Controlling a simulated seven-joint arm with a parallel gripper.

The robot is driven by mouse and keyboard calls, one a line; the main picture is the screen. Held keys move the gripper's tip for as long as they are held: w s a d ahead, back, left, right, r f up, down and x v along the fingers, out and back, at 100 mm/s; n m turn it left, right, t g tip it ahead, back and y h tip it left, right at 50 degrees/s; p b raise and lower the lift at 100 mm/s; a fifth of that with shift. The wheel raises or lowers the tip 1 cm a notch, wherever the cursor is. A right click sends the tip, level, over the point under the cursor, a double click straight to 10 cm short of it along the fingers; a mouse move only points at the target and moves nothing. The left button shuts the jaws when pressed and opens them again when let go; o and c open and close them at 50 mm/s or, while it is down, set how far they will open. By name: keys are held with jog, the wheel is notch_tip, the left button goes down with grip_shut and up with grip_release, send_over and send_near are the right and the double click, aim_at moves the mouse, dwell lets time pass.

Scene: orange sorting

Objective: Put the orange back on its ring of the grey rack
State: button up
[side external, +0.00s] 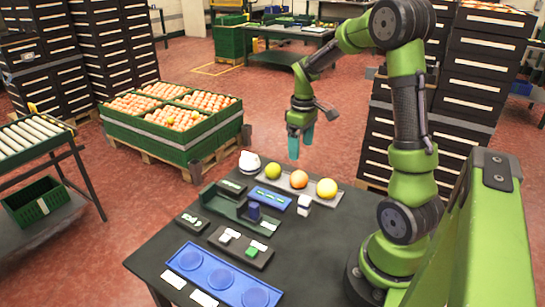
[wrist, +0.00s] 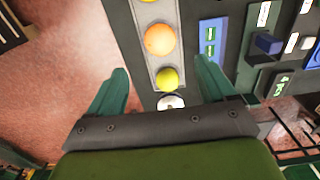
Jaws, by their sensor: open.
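The orange (side external: 299,179) sits on the middle of the grey rack (side external: 313,189), between a yellow-green fruit (side external: 273,171) and a yellow fruit (side external: 327,188). Its ring is hidden beneath it. In the wrist view the orange (wrist: 159,40) lies ahead of the fingertips and the yellow-green fruit (wrist: 167,78) shows between the fingers. My gripper (side external: 300,141) is open and empty, with teal fingers pointing down, raised above the far side of the table. In the wrist view my gripper (wrist: 160,68) has its fingers wide apart, clear of the fruits.
A white rounded object (side external: 249,162) stands by the rack's left end. A blue tray (side external: 269,198), dark trays and small blocks lie in front of the rack. A blue plate with round recesses (side external: 222,277) is at the table's near edge. Crates of fruit (side external: 172,118) stand beyond the table.

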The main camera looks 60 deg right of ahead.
jog(key=s+a+r+m+t, duration=0.1)
jog(key=a+r, duration=0.3)
jog(key=a, duration=0.4)
jog(key=s+a+r+m+t+y, duration=0.1)
jog(key=s+a+r+t, duration=0.2)
jog(key=a, duration=0.5)
jog(key=s+a+r+m+t+y, duration=0.1)
jog(key=s+a+r+m+t, duration=0.1)
jog(key=a, duration=0.6)
notch_tip(320, 180, up, 3)
jog(key=shift+s+a+f+t, duration=0.1)
jog(key=shift+s+a+t, duration=0.05)
jog(key=shift+s+t, duration=0.55)
